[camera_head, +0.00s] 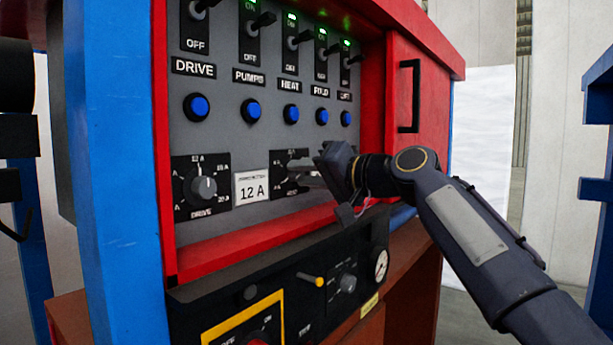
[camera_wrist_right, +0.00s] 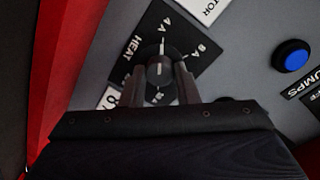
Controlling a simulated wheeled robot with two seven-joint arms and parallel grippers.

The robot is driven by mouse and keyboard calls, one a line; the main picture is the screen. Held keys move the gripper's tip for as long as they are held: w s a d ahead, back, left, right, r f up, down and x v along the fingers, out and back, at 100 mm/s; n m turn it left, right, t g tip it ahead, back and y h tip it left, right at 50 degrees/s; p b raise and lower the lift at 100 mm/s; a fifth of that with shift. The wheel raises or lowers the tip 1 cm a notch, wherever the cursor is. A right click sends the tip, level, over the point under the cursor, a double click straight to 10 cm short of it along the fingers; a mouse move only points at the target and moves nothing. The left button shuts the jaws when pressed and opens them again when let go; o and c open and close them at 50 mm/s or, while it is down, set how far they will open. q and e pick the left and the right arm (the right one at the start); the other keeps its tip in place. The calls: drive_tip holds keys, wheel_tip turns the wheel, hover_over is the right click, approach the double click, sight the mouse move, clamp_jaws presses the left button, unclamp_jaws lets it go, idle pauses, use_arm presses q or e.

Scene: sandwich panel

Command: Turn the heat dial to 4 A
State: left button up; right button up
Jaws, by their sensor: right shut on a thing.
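The heat dial (camera_wrist_right: 159,82) is a dark round knob with a short white mark, on a black plate lettered HEAT (camera_wrist_right: 131,49). My right gripper (camera_wrist_right: 160,68) has one finger on each side of the knob and is shut on it. In the wrist view the white mark points up the picture, toward the side with the 4 A and 8 A labels; I cannot tell the exact setting. In the head view my right gripper (camera_head: 305,173) hides the knob and part of the heat plate (camera_head: 284,160).
The drive dial (camera_head: 203,188) and a 12 A card (camera_head: 252,187) are left of the heat plate. Blue buttons (camera_head: 291,115) and switches (camera_head: 290,42) sit above. A red frame edge (camera_head: 240,248) and a black lower panel (camera_head: 325,285) lie below. A red door (camera_head: 420,100) is at right.

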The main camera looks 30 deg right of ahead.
drive_tip(key=shift+f, duration=0.1)
drive_tip(key=o, duration=1)
drive_tip(key=shift+b+v, duration=0.85)
drive_tip(key=shift+v, duration=3.05)
